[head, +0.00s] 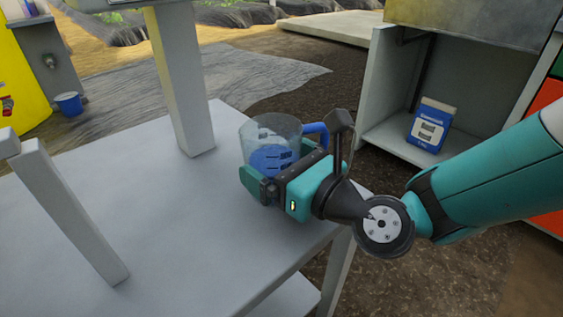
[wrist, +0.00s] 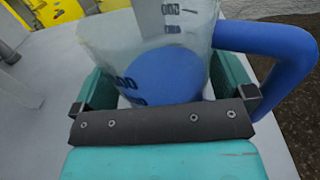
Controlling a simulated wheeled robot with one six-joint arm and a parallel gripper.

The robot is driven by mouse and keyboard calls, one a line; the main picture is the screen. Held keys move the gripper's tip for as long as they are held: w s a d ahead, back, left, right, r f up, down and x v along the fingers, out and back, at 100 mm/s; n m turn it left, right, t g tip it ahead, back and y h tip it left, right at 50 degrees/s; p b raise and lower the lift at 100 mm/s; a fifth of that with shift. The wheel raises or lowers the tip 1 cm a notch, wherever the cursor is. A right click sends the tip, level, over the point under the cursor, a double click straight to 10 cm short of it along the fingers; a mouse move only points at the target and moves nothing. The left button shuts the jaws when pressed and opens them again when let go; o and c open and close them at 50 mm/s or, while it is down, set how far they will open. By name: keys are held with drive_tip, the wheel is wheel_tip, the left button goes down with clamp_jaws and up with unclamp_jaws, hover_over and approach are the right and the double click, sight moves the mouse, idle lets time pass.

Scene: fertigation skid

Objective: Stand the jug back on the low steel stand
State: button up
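The jug (head: 272,132) is clear, with dark measuring marks, a blue handle (head: 316,130) and blue showing low inside. It is at the right part of the pale grey stand top (head: 150,235), and looks roughly upright in the head view. My gripper (head: 265,178) has a finger on each side of the jug body, and both seem to touch it. In the wrist view the jug (wrist: 165,60) fills the space between the fingers, with its handle (wrist: 270,50) outside the right finger. My gripper hides the jug's base, so I cannot tell whether it touches the surface.
A grey post (head: 180,80) rises from the stand behind the jug, and another (head: 70,210) stands at left. An open cabinet (head: 385,75) holding a blue and white package (head: 432,125) is at right. The stand top's middle and front are clear.

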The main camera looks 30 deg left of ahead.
drive_tip(key=shift+r, duration=0.25)
drive_tip(key=b+v, duration=0.1)
drive_tip(key=v, duration=0.2)
drive_tip(key=b+v, duration=0.2)
drive_tip(key=v, duration=0.2)
drive_tip(key=b+v, duration=0.1)
drive_tip(key=v, duration=0.2)
drive_tip(key=shift+d+f, duration=0.3)
drive_tip(key=shift+f, duration=0.05)
drive_tip(key=shift+s+d+r+b, duration=0.25)
drive_tip(key=shift+d+b, duration=0.3)
drive_tip(key=shift+d, duration=0.1)
drive_tip(key=s+d+f+n+g+h, duration=0.1)
drive_tip(key=d+n+h, duration=0.5)
drive_tip(key=d+n, duration=0.6)
drive_tip(key=s+d+f+n+g+h, duration=0.1)
drive_tip(key=s+d+n+g+h, duration=0.2)
drive_tip(key=d+n+h, duration=0.4)
drive_tip(key=s+d+n, duration=0.1)
drive_tip(key=d+n, duration=0.4)
drive_tip(key=n, duration=0.3)
drive_tip(key=shift+s+d+f+n, duration=0.2)
drive_tip(key=shift+s+d+n, duration=0.05)
drive_tip(key=shift+s+n, duration=0.1)
